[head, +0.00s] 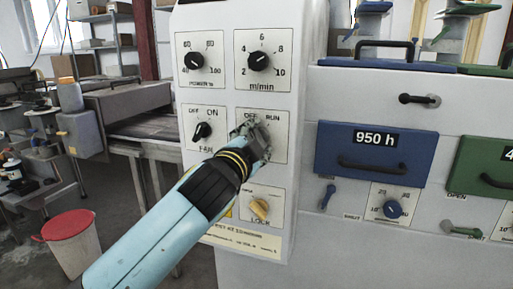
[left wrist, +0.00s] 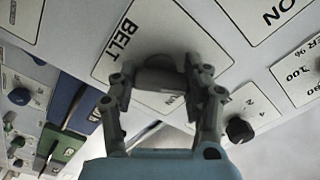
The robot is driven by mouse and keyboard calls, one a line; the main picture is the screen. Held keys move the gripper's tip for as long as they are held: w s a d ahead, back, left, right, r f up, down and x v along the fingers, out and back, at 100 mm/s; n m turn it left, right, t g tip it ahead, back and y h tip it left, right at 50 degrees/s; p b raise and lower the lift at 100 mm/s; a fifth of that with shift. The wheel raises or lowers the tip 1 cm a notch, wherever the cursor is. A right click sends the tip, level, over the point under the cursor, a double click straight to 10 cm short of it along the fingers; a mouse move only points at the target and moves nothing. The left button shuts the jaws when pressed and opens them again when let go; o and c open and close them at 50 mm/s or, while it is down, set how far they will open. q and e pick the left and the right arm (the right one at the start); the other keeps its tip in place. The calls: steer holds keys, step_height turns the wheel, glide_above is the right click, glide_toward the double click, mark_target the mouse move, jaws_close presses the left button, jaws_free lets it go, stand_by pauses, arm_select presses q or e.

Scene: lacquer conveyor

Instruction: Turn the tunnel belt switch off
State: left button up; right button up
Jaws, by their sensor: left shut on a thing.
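The belt switch sits on a plate with OFF and RUN marks (head: 273,117) on the white control panel (head: 218,90). In the head view my left gripper (head: 256,140) covers its knob. In the left wrist view the dark knob (left wrist: 160,74) shows under the BELT label, between the fingers of the left gripper (left wrist: 161,88). The left gripper is shut on the knob. Which mark the knob points to is hidden by the fingers. My right gripper is in neither view.
The fan switch (head: 202,131) is close on the left, the m/min knob (head: 259,61) above, and the yellow lock knob (head: 260,208) below. The power knob (head: 194,61) is upper left. A blue drawer (head: 375,150) stands to the right, and a red-lidded bin (head: 68,226) at lower left.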

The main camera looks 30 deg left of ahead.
arm_select(q)
steer(key=shift+f+n, duration=0.1)
steer(key=shift+n, duration=0.2)
stand_by(1.0)
steer(key=o, duration=1.2)
steer(key=shift+c, duration=0.2)
steer(key=v, duration=1.2)
